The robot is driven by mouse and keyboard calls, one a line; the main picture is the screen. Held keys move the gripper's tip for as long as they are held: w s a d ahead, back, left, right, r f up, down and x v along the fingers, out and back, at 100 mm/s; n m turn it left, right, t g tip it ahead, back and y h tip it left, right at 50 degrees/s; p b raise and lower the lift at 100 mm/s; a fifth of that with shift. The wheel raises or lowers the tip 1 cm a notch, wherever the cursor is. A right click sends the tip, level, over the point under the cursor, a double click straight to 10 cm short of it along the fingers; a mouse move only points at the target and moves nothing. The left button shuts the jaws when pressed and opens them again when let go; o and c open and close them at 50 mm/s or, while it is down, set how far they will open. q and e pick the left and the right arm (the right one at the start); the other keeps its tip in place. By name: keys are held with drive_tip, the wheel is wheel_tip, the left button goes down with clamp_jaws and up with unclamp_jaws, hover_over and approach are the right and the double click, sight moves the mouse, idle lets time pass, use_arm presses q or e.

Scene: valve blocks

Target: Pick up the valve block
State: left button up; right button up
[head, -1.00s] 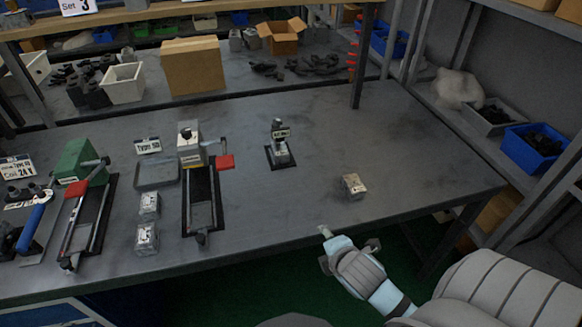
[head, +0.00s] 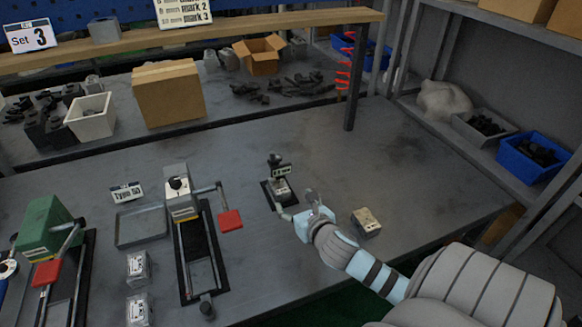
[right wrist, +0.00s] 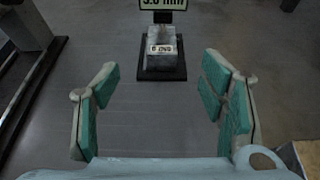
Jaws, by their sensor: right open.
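A grey metal valve block (head: 281,191) sits on the black base of a small gauge stand (head: 278,165) in the middle of the table. In the right wrist view the block (right wrist: 161,50) is straight ahead, under a sign ending in "mm". My right gripper (head: 300,206) is open and empty, just in front of the stand and apart from it. Its two teal-padded fingers (right wrist: 160,70) are spread either side of the view's middle. Another block (head: 366,222) with a tan top lies right of my gripper. Two more blocks (head: 137,268) (head: 139,309) stand at the left. My left gripper is out of view.
A clamp fixture with a red handle (head: 230,220) stands left of the gauge stand, beside a shallow grey tray (head: 141,226). A green fixture (head: 47,225) is farther left. A post (head: 356,85) rises behind.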

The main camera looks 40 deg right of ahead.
drive_tip(key=b, duration=0.1)
approach(278, 184)
drive_tip(key=b+x, duration=0.3)
drive_tip(key=x, duration=0.5)
drive_tip(key=shift+w+d+f, duration=0.15)
drive_tip(key=shift+w, duration=0.05)
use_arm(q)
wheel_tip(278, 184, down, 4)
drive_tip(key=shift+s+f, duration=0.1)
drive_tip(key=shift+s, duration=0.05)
use_arm(e)
drive_tip(key=shift+c, duration=0.6)
